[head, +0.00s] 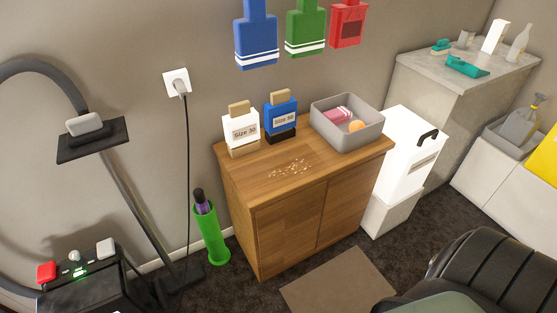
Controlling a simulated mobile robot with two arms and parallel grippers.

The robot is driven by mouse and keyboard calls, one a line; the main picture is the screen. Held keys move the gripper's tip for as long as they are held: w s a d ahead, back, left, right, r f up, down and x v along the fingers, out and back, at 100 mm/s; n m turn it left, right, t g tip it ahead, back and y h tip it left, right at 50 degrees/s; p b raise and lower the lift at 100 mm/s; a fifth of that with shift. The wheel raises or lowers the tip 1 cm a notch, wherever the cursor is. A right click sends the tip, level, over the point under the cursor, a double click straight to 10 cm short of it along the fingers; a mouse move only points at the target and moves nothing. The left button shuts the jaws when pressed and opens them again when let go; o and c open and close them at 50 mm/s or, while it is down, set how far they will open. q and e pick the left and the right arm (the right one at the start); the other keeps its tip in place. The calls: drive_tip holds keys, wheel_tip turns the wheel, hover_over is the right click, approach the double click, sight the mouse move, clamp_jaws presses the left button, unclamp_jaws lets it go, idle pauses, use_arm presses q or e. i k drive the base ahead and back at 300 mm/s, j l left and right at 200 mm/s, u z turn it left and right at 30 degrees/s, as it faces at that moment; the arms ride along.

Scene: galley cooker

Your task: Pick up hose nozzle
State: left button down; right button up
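A thick grey hose (62,72) arches in from the left edge of the head view. Its end comes down to a light grey block (85,124), which looks like the hose nozzle. The block rests on a black plate (98,143) on a slanted dark post, in front of the wall. I cannot tell whether the block is fixed to the plate. Neither of my grippers is in view.
Below stands a black unit (85,290) with red and white knobs. A green tube (210,235) holds a dark purple item. A wooden cabinet (232,180) carries crumbs, two bottles and a grey bin (350,142). A dark padded shape (485,262) fills the lower right.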

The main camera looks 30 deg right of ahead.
sight(87, 128)
drive_tip(key=i+j+z, duration=0.35)
drive_tip(key=j+z, duration=0.15)
drive_tip(key=i+j+z, duration=0.1)
drive_tip(key=j+z, duration=0.15)
drive_tip(key=i+j+z, duration=0.1)
drive_tip(key=j+z, duration=0.15)
drive_tip(key=j, duration=0.2)
